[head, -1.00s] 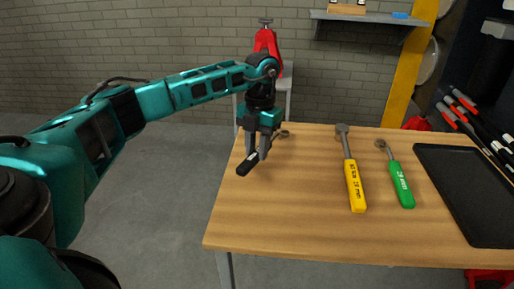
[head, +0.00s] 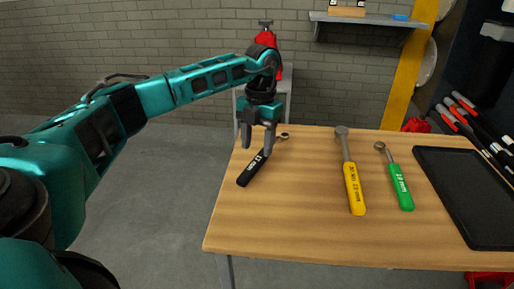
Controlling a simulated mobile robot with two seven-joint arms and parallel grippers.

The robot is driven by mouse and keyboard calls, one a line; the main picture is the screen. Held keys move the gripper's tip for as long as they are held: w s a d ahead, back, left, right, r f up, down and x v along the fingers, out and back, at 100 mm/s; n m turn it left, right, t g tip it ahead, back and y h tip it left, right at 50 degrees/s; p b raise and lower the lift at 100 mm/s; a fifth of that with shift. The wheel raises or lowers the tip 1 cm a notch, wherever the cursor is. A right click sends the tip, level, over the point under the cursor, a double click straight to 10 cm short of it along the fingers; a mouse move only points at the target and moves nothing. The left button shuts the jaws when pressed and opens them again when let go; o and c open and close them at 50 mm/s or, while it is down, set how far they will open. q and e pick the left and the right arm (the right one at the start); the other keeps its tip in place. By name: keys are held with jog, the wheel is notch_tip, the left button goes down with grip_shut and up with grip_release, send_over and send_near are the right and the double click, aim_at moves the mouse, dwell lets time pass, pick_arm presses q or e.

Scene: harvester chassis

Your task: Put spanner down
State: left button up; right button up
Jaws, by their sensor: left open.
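A spanner with a black handle (head: 253,169) and white lettering lies on the wooden table (head: 285,225) near its left edge, its metal head (head: 283,136) pointing up and right. My left gripper (head: 256,153) is open and empty, fingers pointing down just above the spanner. One finger overlaps the spanner in the picture; I cannot tell whether it touches. A yellow-handled spanner (head: 354,188) and a green-handled spanner (head: 400,186) lie to the right on the table. My right gripper is not in view.
A black tray (head: 468,205) lies at the table's right side. Several red-and-black handled tools (head: 459,110) stand behind it. A red object (head: 265,40) and a grey stand are behind the table's far left corner. The front middle of the table is clear.

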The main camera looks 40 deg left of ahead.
pick_arm(q)
notch_tip(320, 180, up, 10)
jog(key=w+p, duration=0.1)
jog(key=shift+f+p, duration=0.15)
jog(key=shift+p, duration=0.15)
dwell(0.4)
